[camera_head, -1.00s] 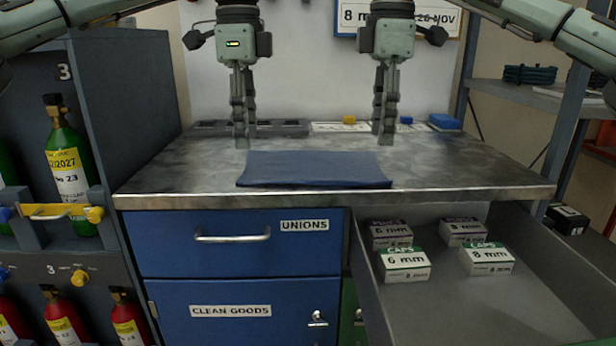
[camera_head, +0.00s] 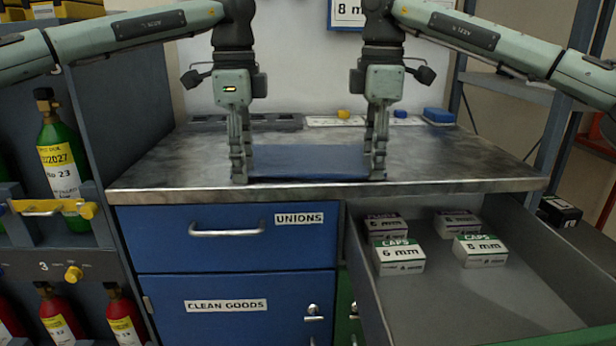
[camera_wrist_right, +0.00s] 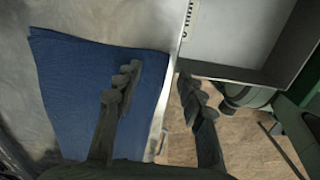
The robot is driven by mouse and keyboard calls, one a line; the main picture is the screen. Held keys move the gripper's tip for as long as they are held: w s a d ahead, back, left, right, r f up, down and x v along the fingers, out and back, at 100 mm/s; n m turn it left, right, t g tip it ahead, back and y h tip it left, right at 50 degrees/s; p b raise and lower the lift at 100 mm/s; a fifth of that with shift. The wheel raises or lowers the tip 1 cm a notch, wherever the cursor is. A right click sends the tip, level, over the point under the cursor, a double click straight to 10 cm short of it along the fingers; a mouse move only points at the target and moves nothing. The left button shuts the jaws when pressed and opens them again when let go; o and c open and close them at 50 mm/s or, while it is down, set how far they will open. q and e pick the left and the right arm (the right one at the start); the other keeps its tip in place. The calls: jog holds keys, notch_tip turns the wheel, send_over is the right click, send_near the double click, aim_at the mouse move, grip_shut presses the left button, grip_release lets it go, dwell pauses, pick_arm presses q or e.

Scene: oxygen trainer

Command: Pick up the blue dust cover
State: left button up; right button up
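The blue dust cover (camera_head: 308,161) lies flat and folded on the metal bench top, near its front edge. It also shows in the right wrist view (camera_wrist_right: 75,85). My left gripper (camera_head: 240,178) points down at the cover's left end, its fingers one behind the other and apart. My right gripper (camera_head: 378,176) points down at the cover's right end. In the right wrist view my right gripper (camera_wrist_right: 156,84) is open, with one finger over the cover and the other past the bench's front edge. Nothing is seen gripped. Whether the fingertips touch the cover cannot be told.
An open drawer (camera_head: 470,300) with several small boxes juts out below the bench's right side. A grey tray (camera_head: 215,123) and a blue block (camera_head: 438,115) sit at the bench's back. A rack with gas cylinders (camera_head: 62,165) stands left. Bare bench top (camera_head: 160,165) lies left of the cover.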

pick_arm(q)
jog(key=shift+f, duration=0.15)
pick_arm(e)
jog(key=shift+f, duration=0.3)
jog(key=shift+f, duration=0.25)
pick_arm(q)
jog(key=c, duration=0.5)
pick_arm(e)
jog(key=c, duration=0.5)
pick_arm(q)
grip_shut()
pick_arm(e)
jog(key=shift+f, duration=0.15)
grip_shut()
jog(key=shift+s, duration=0.1)
